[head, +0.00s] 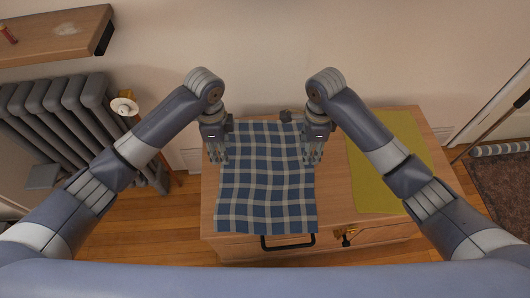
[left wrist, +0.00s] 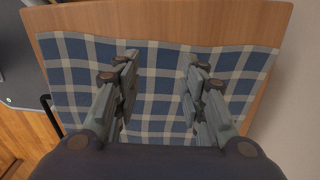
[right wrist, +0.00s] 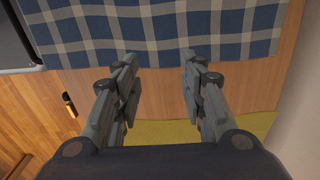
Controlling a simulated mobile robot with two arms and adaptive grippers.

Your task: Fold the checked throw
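The blue and cream checked throw (head: 266,185) lies spread out on the wooden cabinet top (head: 333,205), with its near edge at the cabinet's front. My left gripper (head: 218,158) is over the throw's left edge, towards the far end. In the left wrist view its open fingers (left wrist: 160,62) are above the throw (left wrist: 160,85), with nothing between them. My right gripper (head: 312,158) is at the throw's right edge. In the right wrist view its open fingers (right wrist: 159,60) are empty, with their tips near the throw's edge (right wrist: 160,45). I cannot tell whether either gripper touches the cloth.
A yellow-green cloth or mat (head: 375,185) lies on the cabinet to the right. A black handle (head: 288,242) and a brass-coloured fitting (head: 346,236) are at the cabinet front. A radiator (head: 65,120) stands left.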

